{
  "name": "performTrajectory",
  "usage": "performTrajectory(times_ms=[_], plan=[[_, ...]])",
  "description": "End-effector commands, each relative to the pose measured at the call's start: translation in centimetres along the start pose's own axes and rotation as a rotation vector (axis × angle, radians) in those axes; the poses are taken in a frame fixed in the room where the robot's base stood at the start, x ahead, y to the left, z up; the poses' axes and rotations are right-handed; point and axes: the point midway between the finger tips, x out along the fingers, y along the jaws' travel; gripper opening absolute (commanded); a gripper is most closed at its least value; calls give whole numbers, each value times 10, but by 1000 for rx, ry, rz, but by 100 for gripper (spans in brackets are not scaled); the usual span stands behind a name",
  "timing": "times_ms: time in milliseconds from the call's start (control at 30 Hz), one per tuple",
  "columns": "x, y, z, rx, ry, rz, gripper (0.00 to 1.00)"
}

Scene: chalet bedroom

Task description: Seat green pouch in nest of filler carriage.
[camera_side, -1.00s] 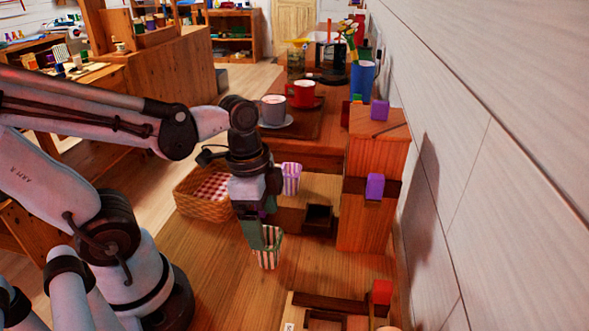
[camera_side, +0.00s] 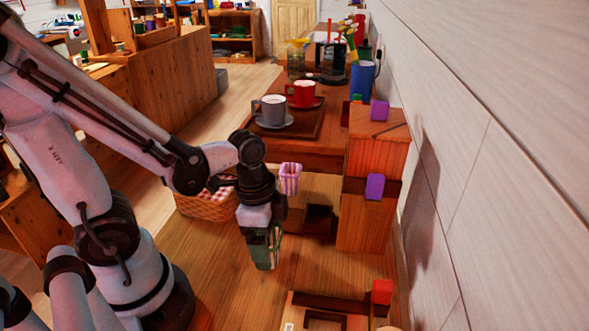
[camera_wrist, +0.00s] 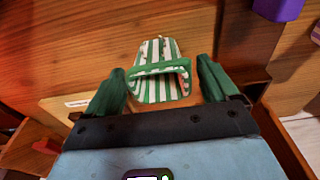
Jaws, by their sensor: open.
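The green pouch, green and white striped, lies between my two spread green fingers in the wrist view (camera_wrist: 160,72). My gripper (camera_wrist: 162,84) is open with a gap on both sides of it. In the side view my gripper (camera_side: 263,258) points down low over the wooden worktop and hides most of the pouch. Which fixture is the filler carriage is not certain. A wooden fixture with a dark square recess (camera_side: 319,217) stands behind my gripper. Another framed wooden fixture with a recess (camera_side: 325,318) is at the bottom right. Both recesses look empty.
A purple-striped pouch (camera_side: 290,180) stands just behind my gripper. A tall wooden tower (camera_side: 372,222) with purple blocks stands to the right. A red block (camera_side: 382,291) tops the front fixture. A basket (camera_side: 205,205) is behind left. Cups (camera_side: 270,110) stand on a tray farther back.

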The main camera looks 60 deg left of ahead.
Motion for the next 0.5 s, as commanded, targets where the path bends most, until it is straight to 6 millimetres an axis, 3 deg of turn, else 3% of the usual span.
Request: performTrajectory(times_ms=[233, 500], plan=[[1, 0, 0, 0, 0, 0, 87], [0, 0, 0, 0, 0, 0, 47]])
